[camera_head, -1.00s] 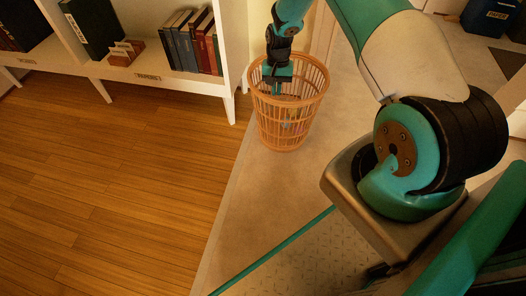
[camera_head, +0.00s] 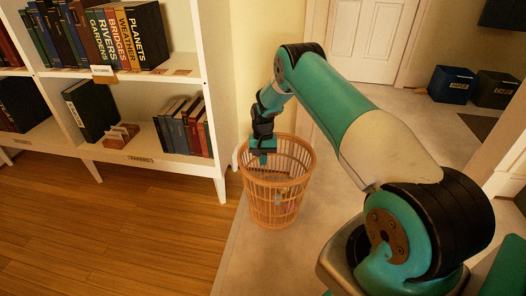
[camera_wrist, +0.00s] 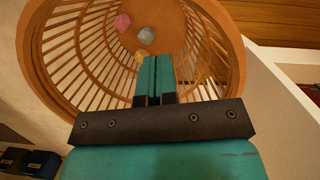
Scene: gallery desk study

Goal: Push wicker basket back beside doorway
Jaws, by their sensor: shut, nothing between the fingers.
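The wicker basket (camera_head: 275,195) is an open slatted orange-brown bin. It stands upright on the pale floor just right of the bookshelf's end, by the wall beside the doorway. My gripper (camera_head: 263,170) reaches down at the basket's mouth, its fingers shut and empty. In the wrist view the shut fingers (camera_wrist: 155,75) point into the basket (camera_wrist: 215,50), with a few small crumpled pink, grey and yellow bits on its bottom. Whether the fingers touch the basket's wall I cannot tell. The doorway (camera_head: 312,60) opens behind and right of the basket.
A white bookshelf (camera_head: 222,120) with books stands close on the left. A white door (camera_head: 370,40) is beyond the opening. A blue paper bin (camera_head: 450,85) and a dark bin (camera_head: 494,90) stand at the far right.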

